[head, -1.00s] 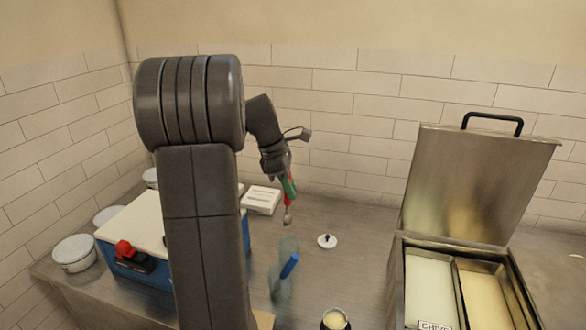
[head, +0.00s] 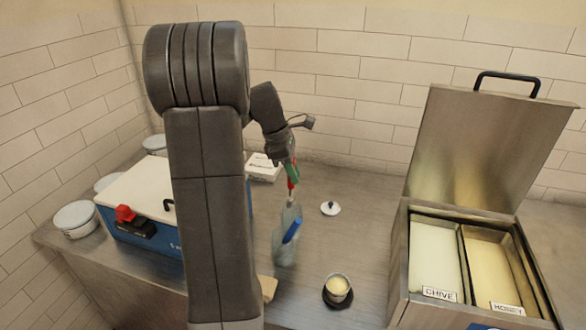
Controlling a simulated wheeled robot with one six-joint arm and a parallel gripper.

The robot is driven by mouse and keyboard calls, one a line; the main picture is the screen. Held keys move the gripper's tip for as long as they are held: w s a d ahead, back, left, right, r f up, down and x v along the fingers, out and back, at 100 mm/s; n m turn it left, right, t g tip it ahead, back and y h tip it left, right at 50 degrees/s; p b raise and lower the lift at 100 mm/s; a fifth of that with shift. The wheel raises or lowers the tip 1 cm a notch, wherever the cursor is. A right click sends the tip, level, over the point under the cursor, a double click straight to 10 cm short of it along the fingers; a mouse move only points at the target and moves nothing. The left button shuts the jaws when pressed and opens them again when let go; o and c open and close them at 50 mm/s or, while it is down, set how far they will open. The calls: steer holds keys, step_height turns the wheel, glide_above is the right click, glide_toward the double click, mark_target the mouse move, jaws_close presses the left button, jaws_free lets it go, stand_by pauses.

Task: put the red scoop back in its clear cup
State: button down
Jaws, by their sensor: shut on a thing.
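My gripper (head: 282,157) is in the head view, right of my upright arm, pointing down. It is shut on the red scoop (head: 291,183), which hangs below it with its metal end downward. A green part shows between the jaws and the red. The clear cup (head: 283,250) stands on the counter right below, with a blue handle (head: 292,230) at its upper part. The scoop's lower end is at the cup's top edge in the picture. I cannot tell whether it is inside the rim.
A white lid (head: 330,208) and a cream-filled cup on a dark saucer (head: 326,300) are on the counter right of the clear cup. An open steel bin (head: 398,270) stands at right. A blue cooler (head: 150,243) is behind my arm. A white box (head: 265,167) is behind.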

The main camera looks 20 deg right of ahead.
mark_target(291, 190)
steer(key=shift+f+b, duration=2)
steer(key=shift+f, duration=2.05)
steer(key=c, duration=1.2)
jaws_free()
steer(key=shift+c, duration=0.2)
steer(key=v, duration=1.4)
steer(key=shift+b, duration=0.35)
steer(key=shift+f, duration=0.15)
